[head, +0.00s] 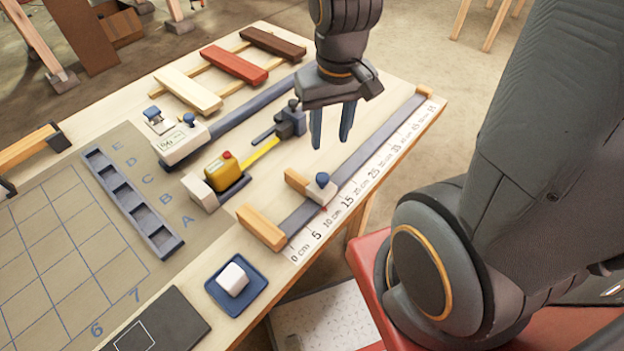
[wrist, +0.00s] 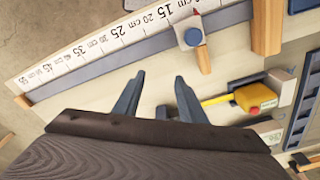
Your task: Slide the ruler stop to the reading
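The ruler stop (head: 322,188) is a small white block with a blue knob and a wooden arm, sitting on a grey rail (head: 375,150). It stands near the 10 to 15 cm marks of the white ruler scale (head: 345,207). The stop also shows at the top of the wrist view (wrist: 190,36), with the scale (wrist: 115,40) to its left. My gripper (head: 331,138) points down above the table, behind the rail and apart from the stop. Its two fingers are spread with nothing between them, as the wrist view (wrist: 158,92) also shows.
A wooden end block (head: 261,227) closes the low end of the rail. A yellow tape measure (head: 225,172) and a grey clamp (head: 291,120) stand behind it. A white slider with a label (head: 181,143) sits on another rail. A blue tray (head: 236,283) holds a white cube.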

